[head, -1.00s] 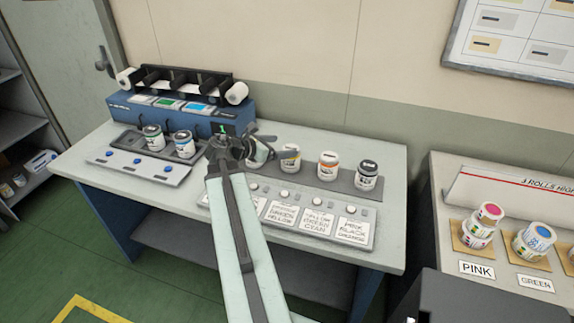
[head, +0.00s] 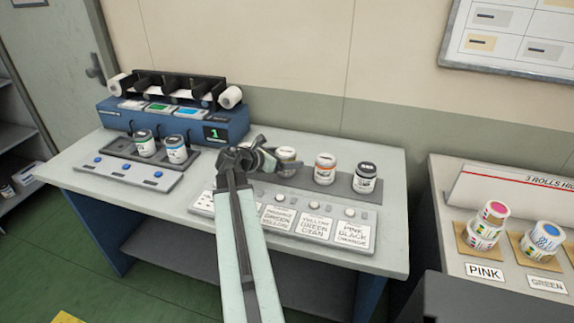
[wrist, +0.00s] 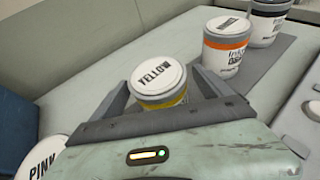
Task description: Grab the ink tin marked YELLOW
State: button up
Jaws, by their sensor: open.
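The ink tin marked YELLOW (wrist: 158,77) has a white lid and a yellow band and stands upright in the wrist view. It also shows in the head view (head: 287,155), partly hidden by my gripper (head: 279,164). In the wrist view my gripper (wrist: 160,88) is open, with one finger on each side of the tin. I cannot tell whether either finger touches it. A tin marked PINK (wrist: 42,160) is at the lower left, cut off by the frame and my gripper body.
An orange-banded tin (head: 325,169) and a black-banded tin (head: 367,177) stand to the right on the same dark strip. Labelled cards (head: 313,226) lie in front. Two tins (head: 146,144) stand by the blue machine (head: 170,118) at left. The back wall is close behind.

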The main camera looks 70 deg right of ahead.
jog(key=x, duration=0.2)
jog(key=shift+s+d+f+b, duration=0.15)
jog(key=shift+d+f+b, duration=0.05)
jog(key=shift+d+b, duration=0.1)
jog(key=shift+r, duration=0.1)
grip_shut()
